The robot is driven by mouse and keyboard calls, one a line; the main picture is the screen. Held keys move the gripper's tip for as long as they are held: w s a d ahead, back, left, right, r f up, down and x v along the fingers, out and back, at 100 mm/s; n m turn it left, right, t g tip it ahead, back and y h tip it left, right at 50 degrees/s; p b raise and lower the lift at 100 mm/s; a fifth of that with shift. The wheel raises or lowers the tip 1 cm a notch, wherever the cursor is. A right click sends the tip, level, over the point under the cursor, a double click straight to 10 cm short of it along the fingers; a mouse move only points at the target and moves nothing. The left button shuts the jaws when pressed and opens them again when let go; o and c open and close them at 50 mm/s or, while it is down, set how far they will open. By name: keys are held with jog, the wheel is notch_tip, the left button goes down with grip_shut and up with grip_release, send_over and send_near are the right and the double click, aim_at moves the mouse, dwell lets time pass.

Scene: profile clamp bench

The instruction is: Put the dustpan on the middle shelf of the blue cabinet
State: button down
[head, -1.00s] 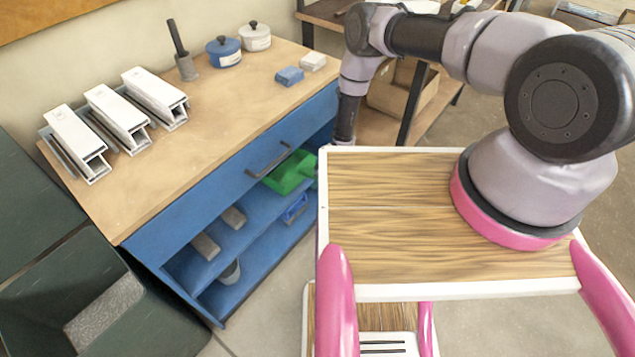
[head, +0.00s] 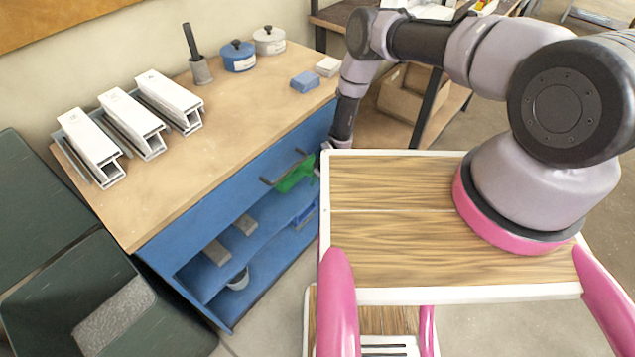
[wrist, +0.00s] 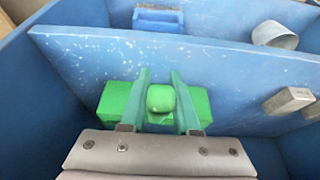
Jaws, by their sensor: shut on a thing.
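The green dustpan (wrist: 195,103) is in my gripper (wrist: 160,122), whose two fingers are closed on its green grip. In the wrist view it shows against the speckled blue middle shelf (wrist: 90,62); I cannot tell if it touches the board. In the head view the dustpan (head: 294,180) shows at the right end of the blue cabinet (head: 190,232), by the drawer handle. My gripper is mostly hidden there behind my own body. Two grey blocks (head: 216,252) and (head: 245,224) lie on the middle shelf, left of the dustpan.
On the level below are a grey cup (head: 238,279) and a blue bin (wrist: 158,20). The drawer handle (head: 283,168) juts out above the opening. The benchtop (head: 215,120) holds white profile clamps, pots and small blocks. Dark bins (head: 45,300) stand at left.

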jog(key=shift+w+a+r, duration=0.15)
jog(key=shift+w+a, duration=0.15)
jog(key=shift+a, duration=0.05)
jog(key=shift+a, duration=0.1)
jog(key=c, duration=0.6)
grip_release()
jog(key=shift+w, duration=0.1)
jog(key=shift+c, duration=0.2)
jog(key=shift+o, duration=0.4)
jog(key=shift+a+r, duration=0.1)
jog(key=shift+w+r, duration=0.1)
jog(key=shift+r, duration=0.1)
jog(key=v, duration=0.9)
jog(key=shift+s+d+r, duration=0.15)
jog(key=shift+s+d, duration=0.3)
jog(key=shift+d, duration=0.05)
jog(key=shift+s+d+r, duration=0.15)
jog(key=shift+d+r, duration=0.1)
jog(key=shift+s, duration=0.15)
